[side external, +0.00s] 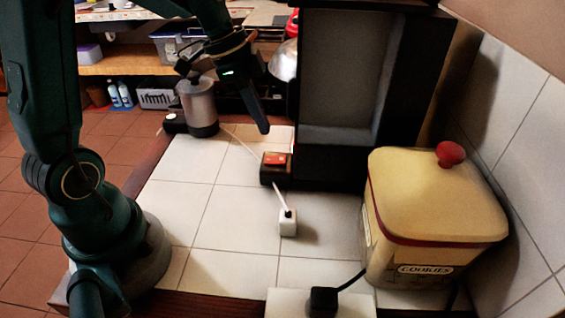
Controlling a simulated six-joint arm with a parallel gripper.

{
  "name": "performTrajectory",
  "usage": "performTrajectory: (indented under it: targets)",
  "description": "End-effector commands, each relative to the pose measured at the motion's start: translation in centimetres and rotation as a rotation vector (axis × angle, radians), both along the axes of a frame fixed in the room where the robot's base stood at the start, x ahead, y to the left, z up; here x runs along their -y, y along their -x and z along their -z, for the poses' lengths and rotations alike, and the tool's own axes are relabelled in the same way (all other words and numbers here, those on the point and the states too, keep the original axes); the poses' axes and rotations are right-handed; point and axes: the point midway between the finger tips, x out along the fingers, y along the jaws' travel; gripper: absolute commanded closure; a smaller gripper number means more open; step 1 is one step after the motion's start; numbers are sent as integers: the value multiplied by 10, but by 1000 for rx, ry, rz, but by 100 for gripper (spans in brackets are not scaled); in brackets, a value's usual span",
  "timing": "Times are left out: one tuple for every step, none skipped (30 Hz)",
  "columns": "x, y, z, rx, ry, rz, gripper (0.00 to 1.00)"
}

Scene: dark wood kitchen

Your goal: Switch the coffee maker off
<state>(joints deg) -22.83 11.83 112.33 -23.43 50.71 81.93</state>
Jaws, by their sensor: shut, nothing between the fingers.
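A silver cylindrical pot with a dark base (200,108), which looks like the coffee maker, stands at the back left of the white tiled counter. A thin pale cord runs from near it to a small dark box with a red switch (275,160) in the middle of the counter. I cannot tell the switch's position. My gripper (263,129) is shut and empty, pointing down. In the picture it is just above and left of the red switch, apart from it; its exact height is unclear.
A tall dark cabinet (331,168) stands right behind the switch box. A white plug block (287,223) is in front, joined by a cord. A yellow cookie tin (430,200) is on the right, by a white socket strip (290,302). The counter's left-middle is clear.

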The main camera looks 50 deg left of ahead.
Motion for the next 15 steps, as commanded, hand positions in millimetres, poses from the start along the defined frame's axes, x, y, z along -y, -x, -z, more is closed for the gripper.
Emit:
performTrajectory:
  targets:
    - [-4,1,-12,8,-4,-2,100]
    - [-6,3,-19,8,-4,-2,100]
    - [-8,5,-27,7,-4,-3,100]
    - [-9,7,-32,7,-4,-3,100]
    - [-10,8,-38,7,-4,-4,100]
    - [-12,10,-44,5,-4,-2,100]
    - [-13,11,-49,5,-4,-2,100]
    - [-14,13,-53,5,-4,-2,100]
    - [-15,13,-58,5,-3,-2,100]
    - [-16,15,-61,3,-2,-1,100]
    - [-17,15,-63,3,-2,-1,100]
    - [-17,16,-67,2,-1,-1,100]
    - [-17,17,-68,2,-1,-1,100]
    - [-18,17,-70,1,-1,0,100]
    - [-18,18,-72,1,-1,0,100]
